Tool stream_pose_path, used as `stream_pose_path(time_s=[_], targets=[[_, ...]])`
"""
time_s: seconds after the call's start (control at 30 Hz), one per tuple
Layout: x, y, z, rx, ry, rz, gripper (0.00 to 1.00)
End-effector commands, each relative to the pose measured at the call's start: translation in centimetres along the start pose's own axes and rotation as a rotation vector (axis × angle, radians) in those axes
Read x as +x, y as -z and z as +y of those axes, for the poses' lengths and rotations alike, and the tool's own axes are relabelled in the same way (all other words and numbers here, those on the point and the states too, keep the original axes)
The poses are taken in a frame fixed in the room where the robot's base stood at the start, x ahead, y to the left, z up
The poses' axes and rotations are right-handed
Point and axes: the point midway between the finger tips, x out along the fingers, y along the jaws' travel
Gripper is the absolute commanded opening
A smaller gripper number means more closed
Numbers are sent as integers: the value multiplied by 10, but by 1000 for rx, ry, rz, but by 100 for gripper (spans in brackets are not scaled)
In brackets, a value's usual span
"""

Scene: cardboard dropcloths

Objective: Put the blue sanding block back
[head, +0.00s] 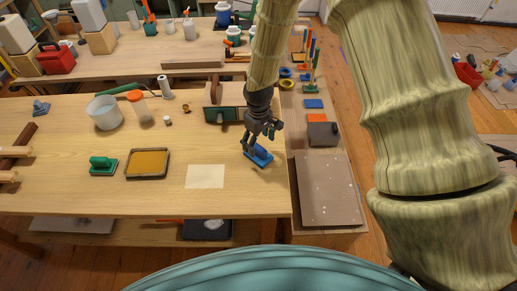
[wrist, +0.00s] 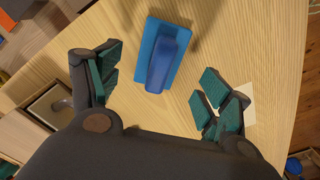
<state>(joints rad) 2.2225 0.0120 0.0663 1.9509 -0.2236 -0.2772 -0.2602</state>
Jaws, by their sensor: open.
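The blue sanding block (head: 259,156) lies on the light wooden table, near its right edge. It has a flat blue base and a darker blue grip on top. In the wrist view the blue sanding block (wrist: 164,57) lies ahead of and between my spread fingers. My gripper (head: 254,142) is open and empty, just above and beside the block in the head view. In the wrist view my gripper (wrist: 162,92) shows both fingers apart with green pads, neither visibly touching the block. The fingers hide part of the block in the head view.
A green-handled block (head: 103,164), a yellow-filled tray (head: 147,163) and a pale sheet (head: 205,176) lie to the left. A dark green and wood box (head: 224,114) stands close behind my gripper. At right, a lower surface holds blue (head: 313,104) and orange (head: 317,117) pieces and a brown board (head: 328,189).

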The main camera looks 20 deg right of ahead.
Motion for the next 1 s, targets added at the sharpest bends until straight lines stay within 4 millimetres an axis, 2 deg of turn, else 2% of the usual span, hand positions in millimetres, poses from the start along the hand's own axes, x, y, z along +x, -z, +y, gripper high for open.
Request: stream_pose_path(time_s=[0.5,0.7,1.0], targets=[[-54,0,0,1,0,1,78],[-61,0,0,0,1,-1,78],[-62,0,0,0,1,-1,78]])
